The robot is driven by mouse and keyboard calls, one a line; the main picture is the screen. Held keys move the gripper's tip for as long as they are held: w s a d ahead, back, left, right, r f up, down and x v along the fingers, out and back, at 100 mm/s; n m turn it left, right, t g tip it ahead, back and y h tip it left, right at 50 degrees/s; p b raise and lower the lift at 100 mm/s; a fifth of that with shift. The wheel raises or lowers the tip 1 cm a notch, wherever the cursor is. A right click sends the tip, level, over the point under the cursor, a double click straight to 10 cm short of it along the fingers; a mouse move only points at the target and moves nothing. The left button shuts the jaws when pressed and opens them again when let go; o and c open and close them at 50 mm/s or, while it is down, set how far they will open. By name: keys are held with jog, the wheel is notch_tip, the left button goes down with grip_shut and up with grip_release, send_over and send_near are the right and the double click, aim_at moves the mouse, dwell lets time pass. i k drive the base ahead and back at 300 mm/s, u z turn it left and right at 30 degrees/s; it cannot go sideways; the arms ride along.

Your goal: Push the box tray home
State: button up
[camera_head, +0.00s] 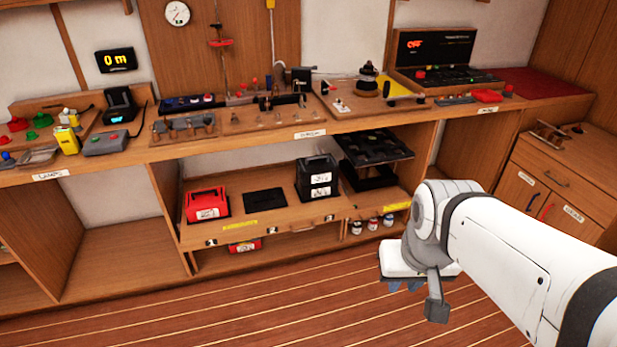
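A wooden tray (262,231) under the workbench carries a red box (207,203), a flat black pad (265,202) and a stack of black boxes (317,178). Its front edge has a yellow label and stands forward under the bench; I cannot tell exactly how far out it is. To its right, a wooden section (364,212) with a yellow label bears a black compartmented tray (373,148). My gripper (418,294) is low in front of the bench, to the right of the tray and apart from it in the picture. Its fingers are partly hidden by the wrist.
A red box (245,245) and several small jars (372,224) stand on the lower shelf. The worktop (232,139) is crowded with tools and devices. A cabinet (552,187) stands at the right. The striped floor (200,315) in front is clear.

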aim_at(265, 199)
jog(key=i, duration=0.9)
jog(key=u, duration=0.05)
